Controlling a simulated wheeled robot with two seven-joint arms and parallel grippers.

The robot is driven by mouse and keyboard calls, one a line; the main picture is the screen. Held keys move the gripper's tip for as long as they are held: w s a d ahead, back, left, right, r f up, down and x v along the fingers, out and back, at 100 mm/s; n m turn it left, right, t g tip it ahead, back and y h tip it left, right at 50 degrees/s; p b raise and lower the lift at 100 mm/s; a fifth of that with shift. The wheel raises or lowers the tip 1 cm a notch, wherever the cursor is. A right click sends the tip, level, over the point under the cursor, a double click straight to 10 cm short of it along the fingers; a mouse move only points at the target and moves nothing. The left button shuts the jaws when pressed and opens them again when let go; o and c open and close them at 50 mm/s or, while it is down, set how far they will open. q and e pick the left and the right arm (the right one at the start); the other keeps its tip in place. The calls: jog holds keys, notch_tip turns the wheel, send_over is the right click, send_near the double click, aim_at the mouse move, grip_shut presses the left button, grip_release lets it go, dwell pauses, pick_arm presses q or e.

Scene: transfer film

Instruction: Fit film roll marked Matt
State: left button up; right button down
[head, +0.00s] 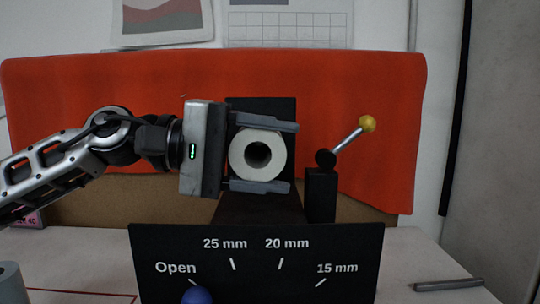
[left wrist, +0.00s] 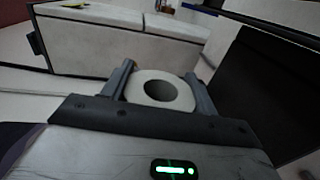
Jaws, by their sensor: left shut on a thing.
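My left gripper (head: 292,157) is shut on a white film roll (head: 275,165), one finger above it and one below. The roll's round end with its dark core hole faces the head camera. The left wrist view also shows the roll (left wrist: 184,97) between the two fingers. No marking is readable on it. Behind the roll is the black machine (head: 260,207) with an upright back plate. Whether the roll touches the machine I cannot tell. The dial panel (head: 256,256) reads Open, 25 mm, 20 mm and 15 mm; a blue knob (head: 197,295) is by Open. My right gripper is out of view.
A lever with a yellow ball (head: 367,124) rises from a black post (head: 320,195) right of the roll. A grey rod (head: 448,285) lies at the right. A grey cylinder (head: 10,283) and a pink item (head: 30,219) are at the left. An orange-red screen (head: 70,120) stands behind.

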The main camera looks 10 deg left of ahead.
pick_arm(q)
jog(key=shift+w+a, duration=0.2)
jog(key=shift+w, duration=0.9)
jog(key=shift+w+a, duration=0.25)
jog(key=shift+w, duration=0.95)
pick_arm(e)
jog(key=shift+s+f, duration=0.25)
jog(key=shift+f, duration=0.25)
pick_arm(q)
jog(key=shift+w+r, duration=0.1)
jog(key=shift+w, duration=0.05)
jog(key=shift+w+a, duration=0.15)
jog(key=shift+w, duration=0.6)
jog(key=shift+w+a, duration=0.2)
jog(key=shift+w, duration=0.65)
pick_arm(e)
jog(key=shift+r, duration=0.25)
pick_arm(q)
jog(key=o, duration=1.7)
jog(key=shift+w, duration=0.1)
jog(key=shift+c, duration=0.2)
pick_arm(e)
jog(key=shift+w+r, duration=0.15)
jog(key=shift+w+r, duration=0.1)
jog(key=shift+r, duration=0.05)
